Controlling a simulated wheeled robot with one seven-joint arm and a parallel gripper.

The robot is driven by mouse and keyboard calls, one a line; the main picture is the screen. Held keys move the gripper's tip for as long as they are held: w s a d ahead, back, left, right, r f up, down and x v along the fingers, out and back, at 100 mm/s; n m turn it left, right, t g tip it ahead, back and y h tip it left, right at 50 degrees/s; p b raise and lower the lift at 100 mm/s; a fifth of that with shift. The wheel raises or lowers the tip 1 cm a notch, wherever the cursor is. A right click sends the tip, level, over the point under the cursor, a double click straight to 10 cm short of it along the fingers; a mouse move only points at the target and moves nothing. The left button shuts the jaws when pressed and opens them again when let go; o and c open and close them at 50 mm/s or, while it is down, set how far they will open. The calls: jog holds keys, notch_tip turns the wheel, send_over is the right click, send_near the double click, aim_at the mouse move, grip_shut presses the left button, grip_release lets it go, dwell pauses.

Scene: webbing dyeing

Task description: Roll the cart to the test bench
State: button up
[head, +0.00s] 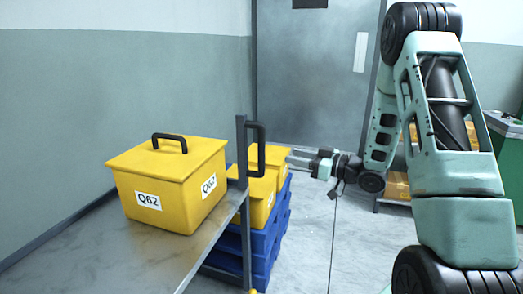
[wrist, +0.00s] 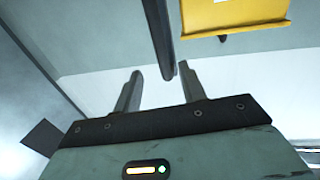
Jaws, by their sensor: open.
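The cart (head: 75,254) is a grey metal top on the left with an upright post at its right end. A black loop handle (head: 261,148) is fixed to that post. A yellow lidded box (head: 168,183) labelled Q62 stands on the cart. My gripper (head: 291,156) is open and empty, to the right of the handle, with its fingers pointing left towards it. In the wrist view, a dark bar (wrist: 160,35), probably the handle, appears between the open fingertips (wrist: 160,71); contact cannot be told. I cannot identify the test bench.
Blue crates (head: 262,252) with yellow boxes (head: 262,195) stand behind the cart's right end. A grey door (head: 305,70) is in the back wall. A green cabinet (head: 508,150) and a low shelf with cardboard boxes (head: 397,186) are at the right. Floor (head: 318,225) is clear in the middle.

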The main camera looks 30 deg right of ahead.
send_over(261, 170)
jog(key=shift+w+d, duration=0.35)
jog(key=shift+w, duration=0.1)
grip_shut()
